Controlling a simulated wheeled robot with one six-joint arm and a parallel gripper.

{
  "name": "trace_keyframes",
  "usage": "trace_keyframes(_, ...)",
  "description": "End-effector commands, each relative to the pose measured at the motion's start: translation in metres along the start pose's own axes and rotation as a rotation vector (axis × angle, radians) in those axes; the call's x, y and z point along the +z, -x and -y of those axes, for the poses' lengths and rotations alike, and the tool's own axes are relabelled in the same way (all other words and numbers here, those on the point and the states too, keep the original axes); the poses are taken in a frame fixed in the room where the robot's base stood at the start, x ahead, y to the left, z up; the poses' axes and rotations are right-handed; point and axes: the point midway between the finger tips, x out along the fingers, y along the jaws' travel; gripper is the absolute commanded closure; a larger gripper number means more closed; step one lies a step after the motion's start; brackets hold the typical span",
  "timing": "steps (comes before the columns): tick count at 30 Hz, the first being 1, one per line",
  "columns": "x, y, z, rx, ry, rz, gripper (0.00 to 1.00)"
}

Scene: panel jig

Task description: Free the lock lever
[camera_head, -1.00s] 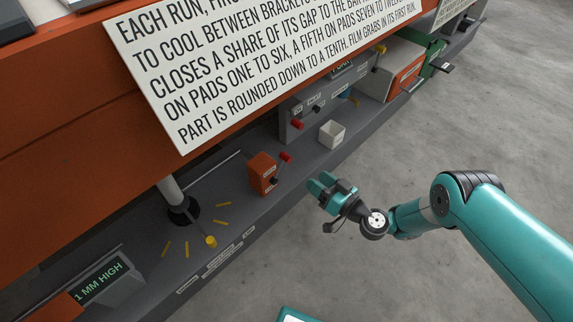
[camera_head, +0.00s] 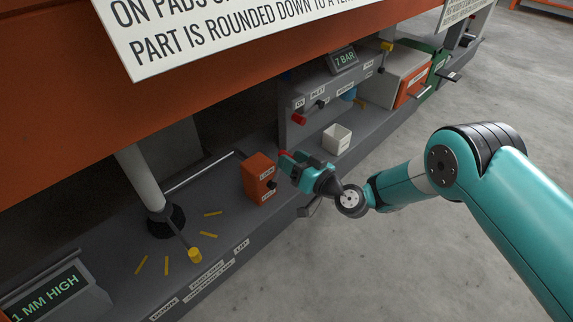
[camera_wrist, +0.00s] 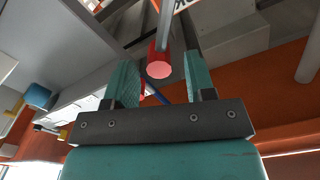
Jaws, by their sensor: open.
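The lock lever's red knob (camera_head: 284,154) shows only in part in the head view, on the right of the orange lock box (camera_head: 256,180). My gripper (camera_head: 290,164) is open beside the box, and its fingers cover most of the lever. In the wrist view, a red round-ended knob (camera_wrist: 159,66) on a grey bar, apparently the lever's, sits between my two spread fingers (camera_wrist: 161,84), towards their tips. A gap shows on both sides of it. I cannot tell whether a finger touches the lever.
A white open box (camera_head: 337,139) stands on the ledge to the right. Behind it is a grey panel with another red knob (camera_head: 299,119). A yellow-ended lever (camera_head: 194,255) extends from a post at the left. A big sign (camera_head: 230,30) hangs above. The floor in front is clear.

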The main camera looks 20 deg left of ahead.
Motion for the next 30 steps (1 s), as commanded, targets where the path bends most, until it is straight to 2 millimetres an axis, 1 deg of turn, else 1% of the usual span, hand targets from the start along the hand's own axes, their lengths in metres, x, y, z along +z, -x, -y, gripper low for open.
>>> trace_keyframes(1,0.003,-0.008,0.0,-0.004,0.003,-0.001,0.5)
trace_keyframes(3,0.003,-0.016,0.0,-0.004,0.003,0.001,0.5)
trace_keyframes(6,0.002,-0.024,0.0,-0.003,0.001,0.001,0.5)
trace_keyframes(10,0.0,-0.028,0.0,-0.001,-0.001,0.001,0.5)
trace_keyframes(16,0.0,-0.028,0.0,0.0,-0.001,0.001,0.5)
trace_keyframes(17,0.0,-0.028,0.0,0.0,-0.001,0.001,0.55)
trace_keyframes(18,0.0,-0.027,0.0,0.0,-0.001,0.001,0.64)
trace_keyframes(20,0.0,-0.027,0.0,0.0,-0.001,0.001,0.78)
trace_keyframes(21,0.0,-0.027,0.0,0.0,-0.001,0.001,0.87)
trace_keyframes(23,0.0,-0.027,0.0,0.0,-0.001,0.001,1.0)
trace_keyframes(30,0.001,-0.027,0.0,0.0,-0.009,0.002,1.0)
